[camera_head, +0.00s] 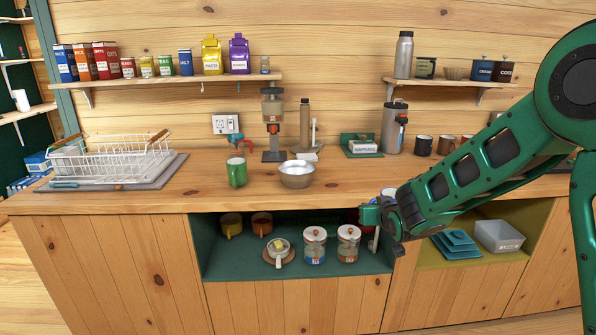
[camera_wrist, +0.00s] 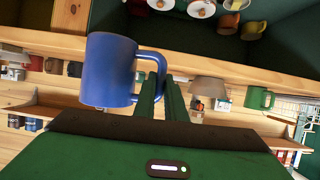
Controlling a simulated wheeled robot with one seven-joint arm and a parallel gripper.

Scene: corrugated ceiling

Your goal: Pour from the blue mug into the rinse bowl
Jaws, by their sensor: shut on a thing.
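The blue mug (camera_wrist: 108,70) is large in the wrist view, left of my fingers. My gripper (camera_wrist: 163,88) is shut on its handle, with the mug body beside the fingers. The inside of the mug does not show, so I cannot tell what it holds. In the head view my gripper (camera_head: 372,214) is in front of the counter's front edge, with the mug not clearly visible there. The rinse bowl, a metal bowl (camera_head: 297,180), stands on the counter to the left of my gripper. It also shows in the wrist view (camera_wrist: 207,90), where the scene looks upside down.
A green mug (camera_head: 237,172) stands left of the bowl, and a dispenser (camera_head: 272,125) stands behind it. A dish rack (camera_head: 112,160) is at the far left. Below the counter (camera_head: 200,195), an open cubby holds jars (camera_head: 315,246) and mugs. The counter's front strip near the bowl is clear.

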